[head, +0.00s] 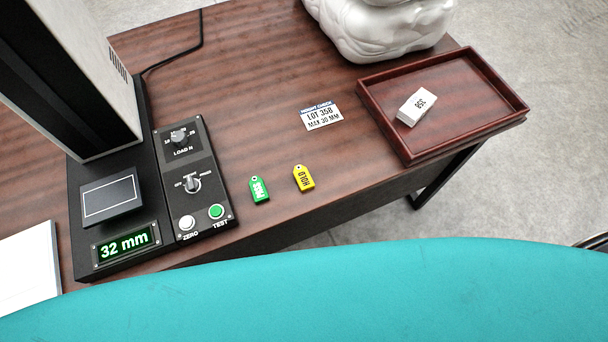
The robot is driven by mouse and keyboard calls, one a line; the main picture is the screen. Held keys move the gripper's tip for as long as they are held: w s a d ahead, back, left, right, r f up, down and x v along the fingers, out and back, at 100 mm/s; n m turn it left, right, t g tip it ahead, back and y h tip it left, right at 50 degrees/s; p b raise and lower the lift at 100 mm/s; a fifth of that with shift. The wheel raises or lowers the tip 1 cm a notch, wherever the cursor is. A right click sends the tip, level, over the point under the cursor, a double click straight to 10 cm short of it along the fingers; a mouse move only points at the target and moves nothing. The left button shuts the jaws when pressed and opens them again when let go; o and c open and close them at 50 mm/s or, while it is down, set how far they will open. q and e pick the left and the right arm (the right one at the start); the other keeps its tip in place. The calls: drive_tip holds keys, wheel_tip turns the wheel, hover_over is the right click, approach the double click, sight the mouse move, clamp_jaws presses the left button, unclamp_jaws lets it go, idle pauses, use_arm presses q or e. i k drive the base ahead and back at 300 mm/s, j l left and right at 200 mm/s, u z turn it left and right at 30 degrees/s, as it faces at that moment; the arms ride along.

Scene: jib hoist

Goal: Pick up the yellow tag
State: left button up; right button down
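The yellow tag (303,178) lies flat on the brown wooden table, marked HOLD, with a small hole at its upper end. A green tag (259,189) marked PASS lies just to its left, apart from it. Both are close to the table's front edge. Neither of my grippers shows in the head view.
A black gauge with a green display (125,244) reading 32 mm and a knob panel (190,180) stand to the left. A lot label (321,116) lies behind the tags. A red-brown tray (497,84) holding a white block (416,107) is at the right. A white sculpted object (385,30) stands behind.

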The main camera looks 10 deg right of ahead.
sight(303, 177)
drive_tip(key=l+u, duration=0.2)
drive_tip(key=l, duration=0.3)
drive_tip(key=l+u, duration=0.2)
drive_tip(key=l, duration=0.35)
drive_tip(key=k+l+u, duration=0.15)
drive_tip(key=l, duration=0.35)
